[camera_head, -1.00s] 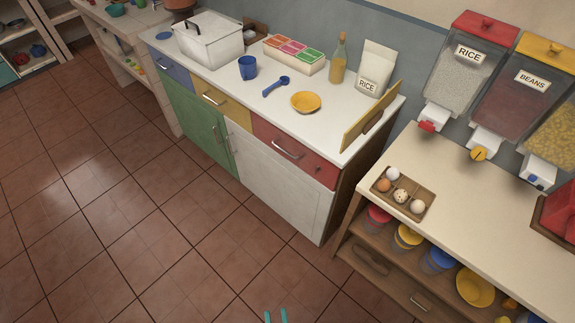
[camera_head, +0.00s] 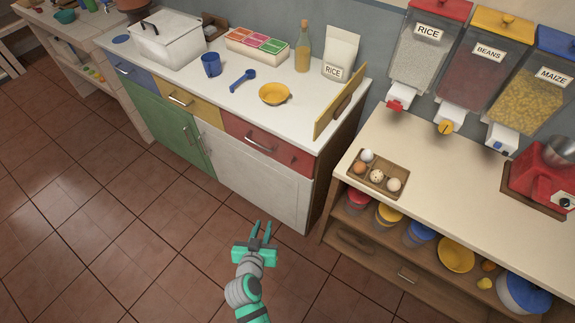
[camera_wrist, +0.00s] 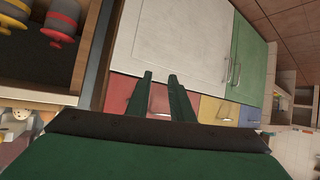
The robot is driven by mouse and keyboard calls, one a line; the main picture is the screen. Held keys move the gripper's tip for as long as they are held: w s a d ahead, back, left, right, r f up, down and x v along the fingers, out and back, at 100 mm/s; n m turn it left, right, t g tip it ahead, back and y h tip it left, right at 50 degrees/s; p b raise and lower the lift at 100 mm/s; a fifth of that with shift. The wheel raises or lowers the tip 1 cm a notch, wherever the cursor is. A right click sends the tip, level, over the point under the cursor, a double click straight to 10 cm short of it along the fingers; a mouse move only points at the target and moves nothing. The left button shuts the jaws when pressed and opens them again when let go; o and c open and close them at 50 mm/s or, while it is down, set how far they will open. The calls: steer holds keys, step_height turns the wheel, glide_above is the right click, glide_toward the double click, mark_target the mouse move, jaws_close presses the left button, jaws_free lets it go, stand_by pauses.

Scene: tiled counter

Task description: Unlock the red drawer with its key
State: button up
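The red drawer (camera_head: 270,146) is shut, at the right end of the row of drawers under the white counter, with a metal bar handle (camera_head: 258,145). A small dark spot, possibly a lock, shows right of the handle. In the wrist view, the red drawer front (camera_wrist: 120,92) is partly behind my fingers. My gripper (camera_head: 262,224) is over the floor in front of the white cupboard door, below and apart from the drawer. Its two fingers are apart with nothing between them; they also show in the wrist view (camera_wrist: 159,77). I cannot make out a key in any view.
At right, a shelf unit (camera_head: 430,165) bears an egg tray. The tiled floor at left is clear.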

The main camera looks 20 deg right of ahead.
steer(key=w+d+r+m+g+h, duration=0.1)
steer(key=w+d+r+m+h, duration=0.3)
steer(key=w, duration=0.4)
steer(key=m+g+h, duration=0.1)
steer(key=m+h, duration=0.1)
glide_toward(293, 161)
steer(key=x, duration=0.6)
steer(key=shift+w+d+f, duration=0.1)
steer(key=shift+w+d, duration=0.1)
steer(key=shift+d, duration=0.05)
steer(key=shift+a, duration=0.1)
jaws_close()
